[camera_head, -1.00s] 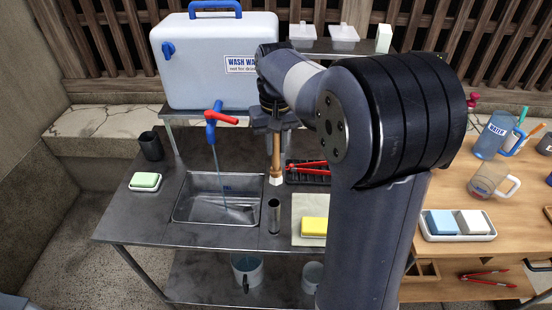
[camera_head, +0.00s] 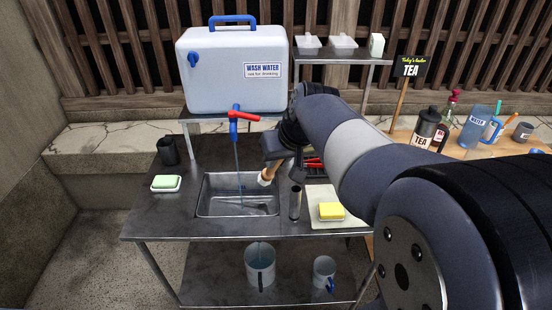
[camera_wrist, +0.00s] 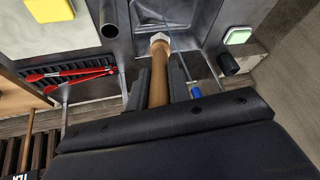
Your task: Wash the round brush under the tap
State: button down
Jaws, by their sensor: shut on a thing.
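My gripper (camera_head: 283,158) is shut on the round brush (camera_head: 269,174), which has a wooden handle and a pale round head. The brush points down and tilts, its head over the right part of the metal sink (camera_head: 199,205). In the wrist view the handle (camera_wrist: 158,86) lies between the fingers (camera_wrist: 160,90), head outward. The blue tap with a red handle (camera_head: 240,114) is on the wash-water container (camera_head: 230,90). A thin bluish stream (camera_head: 238,165) falls from it into the sink. The brush head is right of the stream, apart from it.
A metal tube (camera_head: 295,203) stands right of the sink. A yellow sponge (camera_head: 331,211) lies on a pale board beyond it. A green soap (camera_head: 165,182) and a dark cup (camera_head: 168,151) are left. Red tongs (camera_head: 314,165) lie behind.

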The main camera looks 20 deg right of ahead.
jog(key=w+a+f+p, duration=0.1)
jog(key=w, duration=0.5)
jog(key=w+a+f, duration=0.1)
jog(key=w+a, duration=0.1)
jog(key=w, duration=0.5)
jog(key=shift+a+f+p, duration=0.15)
jog(key=shift+f+p, duration=0.15)
jog(key=shift+p, duration=0.1)
jog(key=shift+s, duration=0.15)
jog(key=shift+s+d+b, duration=0.35)
jog(key=shift+s+b, duration=0.1)
jog(key=shift+s, duration=0.8)
jog(key=shift+s+d+b, duration=0.3)
jog(key=shift+s+b, duration=0.1)
jog(key=shift+s, duration=0.9)
jog(key=shift+s+d+b, duration=0.35)
jog(key=shift+s+b, duration=0.1)
jog(key=shift+s, duration=0.8)
